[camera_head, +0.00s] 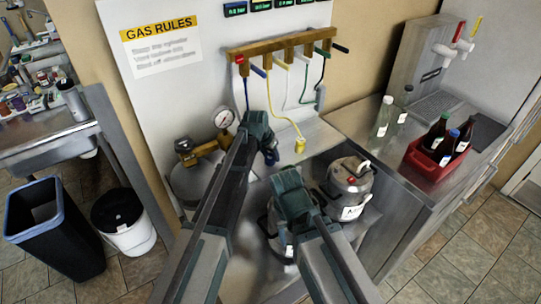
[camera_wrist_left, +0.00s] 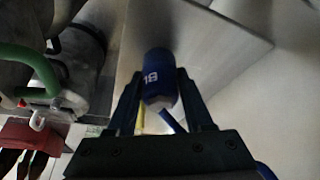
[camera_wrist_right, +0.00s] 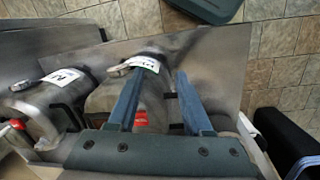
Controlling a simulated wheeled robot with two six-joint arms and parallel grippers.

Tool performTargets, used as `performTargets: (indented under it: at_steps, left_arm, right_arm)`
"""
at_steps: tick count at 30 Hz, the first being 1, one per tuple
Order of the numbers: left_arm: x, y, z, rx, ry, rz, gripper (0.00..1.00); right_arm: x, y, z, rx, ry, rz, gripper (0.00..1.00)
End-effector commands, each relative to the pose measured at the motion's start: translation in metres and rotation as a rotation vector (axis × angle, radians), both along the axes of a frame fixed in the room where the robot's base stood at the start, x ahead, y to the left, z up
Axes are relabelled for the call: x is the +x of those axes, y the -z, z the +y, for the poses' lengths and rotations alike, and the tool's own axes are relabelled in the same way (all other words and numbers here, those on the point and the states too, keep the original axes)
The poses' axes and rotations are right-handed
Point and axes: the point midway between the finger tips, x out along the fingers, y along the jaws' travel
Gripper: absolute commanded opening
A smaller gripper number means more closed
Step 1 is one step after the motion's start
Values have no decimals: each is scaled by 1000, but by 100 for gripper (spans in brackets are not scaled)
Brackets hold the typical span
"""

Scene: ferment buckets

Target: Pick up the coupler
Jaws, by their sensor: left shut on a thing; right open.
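My left gripper (camera_head: 268,142) is shut on a blue coupler (camera_head: 271,157), in front of the wall rack. In the left wrist view the blue coupler (camera_wrist_left: 158,75) sits between the two fingers, with white marks like "18" and a blue hose leaving it. A yellow coupler (camera_head: 300,146) hangs on its hose to the right of my left gripper. A green coupler (camera_head: 320,97) hangs farther right. My right gripper (camera_head: 291,190) is open above the kegs.
A steel keg (camera_head: 350,182) stands right of my right gripper; another keg (camera_head: 272,228) is partly hidden by it. A gas cylinder (camera_head: 197,180) with a gauge stands left. A wooden hose rack (camera_head: 283,48) is on the wall. A red bottle crate (camera_head: 432,165) sits on the right counter.

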Motion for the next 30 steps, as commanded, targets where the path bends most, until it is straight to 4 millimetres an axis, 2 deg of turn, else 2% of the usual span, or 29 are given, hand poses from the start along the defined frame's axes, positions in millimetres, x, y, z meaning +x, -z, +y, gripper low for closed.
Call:
performTargets:
  at_steps: [1,15,20,30]
  left_arm:
    - [0,-11,0,0,0,0,0]
    - [0,-79,0,0,0,0,0]
    - [0,-88,0,0,0,0,0]
    - [0,-87,0,0,0,0,0]
  right_arm:
    - [0,-11,0,0,0,0,50]
    - [0,-79,0,0,-1,0,50]
    - [0,-88,0,0,-2,0,50]
    - [0,-87,0,0,-2,0,50]
